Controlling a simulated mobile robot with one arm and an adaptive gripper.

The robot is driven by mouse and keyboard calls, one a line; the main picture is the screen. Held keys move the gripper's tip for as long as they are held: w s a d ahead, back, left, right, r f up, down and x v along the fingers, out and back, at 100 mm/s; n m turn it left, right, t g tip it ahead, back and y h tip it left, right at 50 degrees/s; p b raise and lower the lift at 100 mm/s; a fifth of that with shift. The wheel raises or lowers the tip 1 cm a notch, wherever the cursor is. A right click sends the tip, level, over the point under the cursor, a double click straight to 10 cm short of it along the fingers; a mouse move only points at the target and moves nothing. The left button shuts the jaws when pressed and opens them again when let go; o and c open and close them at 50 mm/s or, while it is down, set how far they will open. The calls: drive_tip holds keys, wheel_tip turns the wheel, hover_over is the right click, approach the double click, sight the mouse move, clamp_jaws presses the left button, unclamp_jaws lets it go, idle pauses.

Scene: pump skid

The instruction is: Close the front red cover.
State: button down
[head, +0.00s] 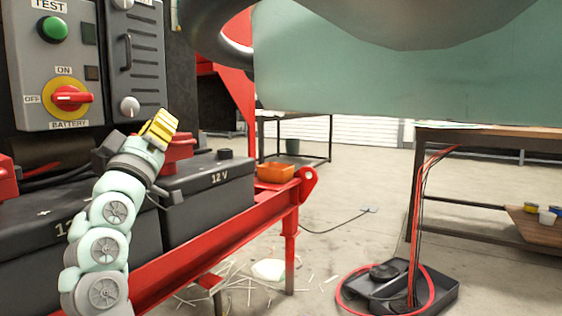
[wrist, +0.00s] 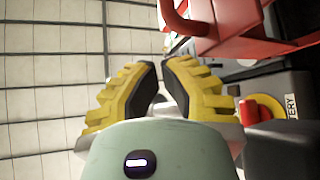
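My gripper (head: 159,127), with yellow ridged fingers, is above the dark batteries, in front of the grey control box. In the wrist view its fingertips (wrist: 160,64) come nearly together with nothing held between them. A red cover-like part (head: 180,142) on the far 12 V battery shows just right of and behind my gripper, partly hidden by it. A red part (wrist: 225,25), probably the same, shows at the upper right of the wrist view, beyond the fingertips. Another red part (head: 6,182) is cut off at the left edge; which is the front cover is unclear.
The control box (head: 58,100) carries a green button and a red battery knob (head: 67,97). The batteries (head: 215,185) stand on a red frame (head: 250,232) with an orange bowl (head: 275,172). A large green-grey body (head: 350,75) hangs above right. Open floor lies right of the frame.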

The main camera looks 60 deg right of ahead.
drive_tip(key=shift+f+b, duration=0.7)
drive_tip(key=shift+s, duration=0.1)
drive_tip(key=shift+a, duration=0.1)
drive_tip(key=v, duration=1.2)
